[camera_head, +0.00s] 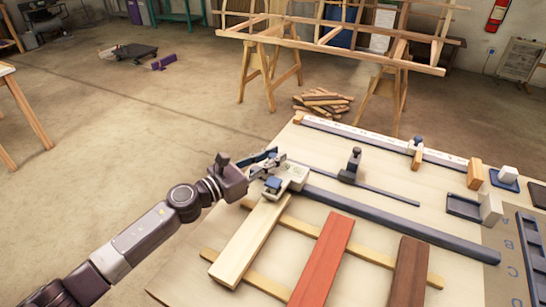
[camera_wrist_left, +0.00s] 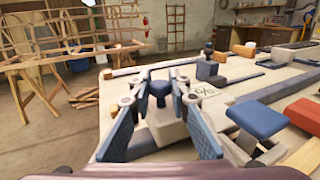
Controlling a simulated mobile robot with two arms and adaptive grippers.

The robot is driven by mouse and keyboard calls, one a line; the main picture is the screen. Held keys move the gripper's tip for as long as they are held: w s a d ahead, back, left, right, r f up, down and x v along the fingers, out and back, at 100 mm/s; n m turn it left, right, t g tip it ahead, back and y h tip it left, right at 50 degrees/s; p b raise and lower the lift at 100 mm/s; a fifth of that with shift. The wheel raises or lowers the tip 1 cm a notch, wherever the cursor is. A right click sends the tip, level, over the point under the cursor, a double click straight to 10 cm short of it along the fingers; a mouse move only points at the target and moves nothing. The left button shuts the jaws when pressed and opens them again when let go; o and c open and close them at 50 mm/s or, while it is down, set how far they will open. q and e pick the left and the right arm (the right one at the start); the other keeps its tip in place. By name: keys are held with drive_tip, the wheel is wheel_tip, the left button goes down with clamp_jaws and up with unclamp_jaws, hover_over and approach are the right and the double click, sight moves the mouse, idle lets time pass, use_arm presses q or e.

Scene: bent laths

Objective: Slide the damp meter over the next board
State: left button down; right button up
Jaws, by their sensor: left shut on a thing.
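The damp meter (camera_head: 294,177) looks like a cream body with a blue block (camera_head: 273,184) at its front. It sits at the far end of the pale board (camera_head: 248,243). My left gripper (camera_head: 268,163) is shut on the meter; in the left wrist view its fingers (camera_wrist_left: 162,125) stand either side of the meter's blue knob (camera_wrist_left: 160,90). The blue block (camera_wrist_left: 257,118) shows to the right there. A red board (camera_head: 322,262) and a dark brown board (camera_head: 409,272) lie to the right of the pale one. The meter's underside contact is hidden. My right gripper is not in view.
A long blue-grey bar (camera_head: 400,222) crosses the table behind the boards. A dark post on a base (camera_head: 352,166) and a thin rod (camera_head: 385,192) lie beyond it. A pale rail with wooden blocks (camera_head: 385,146) runs along the far edge. Lettered grey panel (camera_head: 515,250) is at right.

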use_arm(q)
drive_tip(key=shift+d, duration=0.1)
drive_tip(key=c, duration=1.8)
unclamp_jaws()
drive_tip(key=shift+s, duration=0.1)
drive_tip(key=v, duration=1.2)
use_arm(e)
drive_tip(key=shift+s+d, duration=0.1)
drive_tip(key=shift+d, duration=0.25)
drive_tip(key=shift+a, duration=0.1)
